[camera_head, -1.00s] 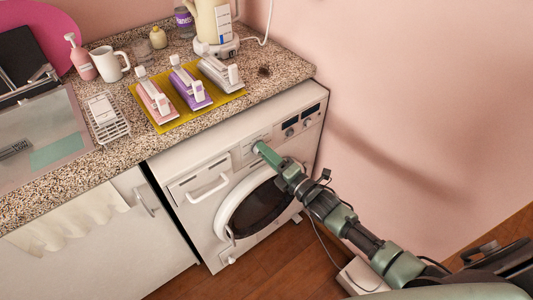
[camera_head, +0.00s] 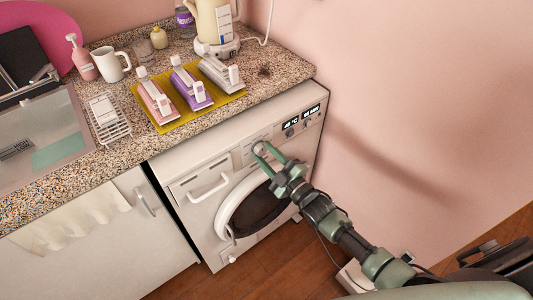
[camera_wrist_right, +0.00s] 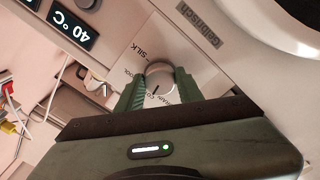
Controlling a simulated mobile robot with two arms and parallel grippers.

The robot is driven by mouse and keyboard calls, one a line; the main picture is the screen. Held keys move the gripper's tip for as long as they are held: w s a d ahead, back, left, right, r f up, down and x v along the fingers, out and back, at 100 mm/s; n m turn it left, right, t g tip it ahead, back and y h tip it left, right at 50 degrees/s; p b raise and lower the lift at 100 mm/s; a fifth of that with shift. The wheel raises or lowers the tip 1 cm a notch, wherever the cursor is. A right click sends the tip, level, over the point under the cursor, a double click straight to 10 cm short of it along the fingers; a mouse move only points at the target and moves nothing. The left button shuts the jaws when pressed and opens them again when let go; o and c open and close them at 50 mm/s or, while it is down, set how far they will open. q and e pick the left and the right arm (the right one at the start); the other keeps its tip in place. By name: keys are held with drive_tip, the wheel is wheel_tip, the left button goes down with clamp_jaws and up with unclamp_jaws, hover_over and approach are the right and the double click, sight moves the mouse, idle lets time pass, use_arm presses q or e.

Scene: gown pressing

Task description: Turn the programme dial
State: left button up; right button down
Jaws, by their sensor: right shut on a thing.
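The programme dial (camera_wrist_right: 158,80) is a round silver knob on the washing machine's control panel, with printed words such as SILK around it. In the wrist view it sits between the two green fingers of my right gripper (camera_wrist_right: 158,92), which is shut on it. In the head view my right gripper (camera_head: 263,152) reaches the panel from the lower right and covers most of the dial. The white washing machine (camera_head: 205,215) stands under the counter with its round door closed. A display beside the dial (camera_wrist_right: 72,22) reads 40 °C. My left gripper is not in view.
The speckled counter (camera_head: 285,70) above holds a yellow mat (camera_head: 217,103) with several clamp-like items, a mug (camera_head: 110,64) and a cream appliance (camera_head: 215,25). A pink wall (camera_head: 420,110) stands right of the machine.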

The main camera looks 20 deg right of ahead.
drive_tip(key=m+p, duration=0.1)
drive_tip(key=m, duration=0.6)
drive_tip(key=shift+a+f+h, duration=0.1)
drive_tip(key=shift+h, duration=0.2)
drive_tip(key=m, duration=0.5)
drive_tip(key=shift+s+a+m+p, duration=0.1)
drive_tip(key=shift+m+p, duration=0.2)
drive_tip(key=m, duration=0.5)
drive_tip(key=shift+m+h, duration=0.3)
drive_tip(key=shift+h, duration=0.1)
drive_tip(key=m, duration=0.4)
drive_tip(key=shift+a+m+g, duration=0.1)
drive_tip(key=shift+m+g, duration=0.2)
drive_tip(key=c, duration=0.9)
unclamp_jaws()
drive_tip(key=shift+r, duration=0.2)
drive_tip(key=shift+s, duration=0.1)
